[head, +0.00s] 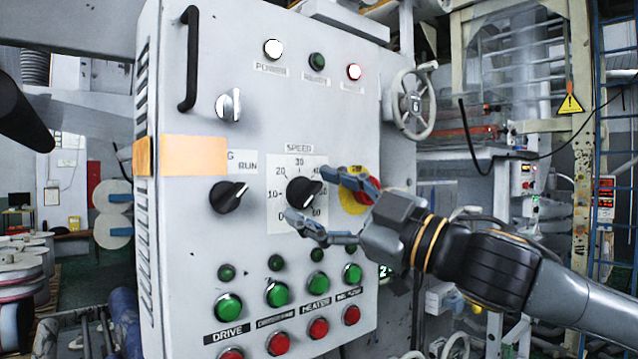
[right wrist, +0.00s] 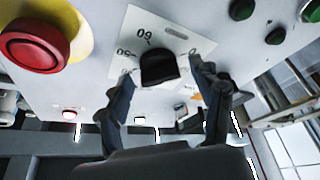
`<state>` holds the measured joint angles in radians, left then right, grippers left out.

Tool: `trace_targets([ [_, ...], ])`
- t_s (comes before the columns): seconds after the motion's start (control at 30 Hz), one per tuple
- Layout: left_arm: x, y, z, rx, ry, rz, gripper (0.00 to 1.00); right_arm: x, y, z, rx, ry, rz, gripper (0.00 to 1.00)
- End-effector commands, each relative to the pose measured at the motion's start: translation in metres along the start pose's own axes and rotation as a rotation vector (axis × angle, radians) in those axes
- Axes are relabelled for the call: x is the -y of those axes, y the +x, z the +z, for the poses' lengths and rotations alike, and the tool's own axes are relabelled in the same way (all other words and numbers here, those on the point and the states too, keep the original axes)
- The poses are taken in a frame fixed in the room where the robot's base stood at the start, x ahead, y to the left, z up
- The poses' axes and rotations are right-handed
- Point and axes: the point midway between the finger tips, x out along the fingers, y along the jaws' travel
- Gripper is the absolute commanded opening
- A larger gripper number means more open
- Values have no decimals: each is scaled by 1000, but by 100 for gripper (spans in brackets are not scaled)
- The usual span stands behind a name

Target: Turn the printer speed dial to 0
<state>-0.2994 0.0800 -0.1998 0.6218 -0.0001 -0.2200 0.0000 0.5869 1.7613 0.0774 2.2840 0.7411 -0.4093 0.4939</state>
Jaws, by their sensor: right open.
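The speed dial is a black knob (head: 301,190) on a white scale plate (head: 279,222) marked from 0 at lower left, through 30 at the top, to 60 at lower right. I cannot tell for sure which mark it points at. My right gripper (head: 308,194) is open, with one finger above right of the knob and one below left. In the right wrist view the knob (right wrist: 160,68) sits between the fingertips, with small gaps beside it; contact is not clear. My left gripper is not in view.
A red emergency button (head: 357,192) on a yellow plate is close behind my right fingers. A RUN selector knob (head: 228,196) is left of the dial. Green buttons (head: 277,294) and red buttons line the panel below. A handwheel (head: 409,103) stands out at upper right.

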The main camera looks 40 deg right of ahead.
Motion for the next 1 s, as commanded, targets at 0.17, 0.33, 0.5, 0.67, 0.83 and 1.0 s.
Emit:
trace_targets([
  [0.17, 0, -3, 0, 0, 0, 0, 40, 0, 2, 0, -1, 1, 2, 66],
  [0.33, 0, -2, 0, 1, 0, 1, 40, 0, 2, 0, -1, 1, 2, 66],
  [0.5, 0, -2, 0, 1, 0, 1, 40, 0, 2, 0, -1, 1, 2, 40],
  [0.67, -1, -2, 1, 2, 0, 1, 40, 0, 2, 0, -1, 1, 2, 12],
  [0.83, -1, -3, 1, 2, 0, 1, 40, -1, 2, 0, 1, -29, -11, 12],
  [1.0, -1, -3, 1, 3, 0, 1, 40, 0, 2, 0, 0, -45, -17, 12],
])
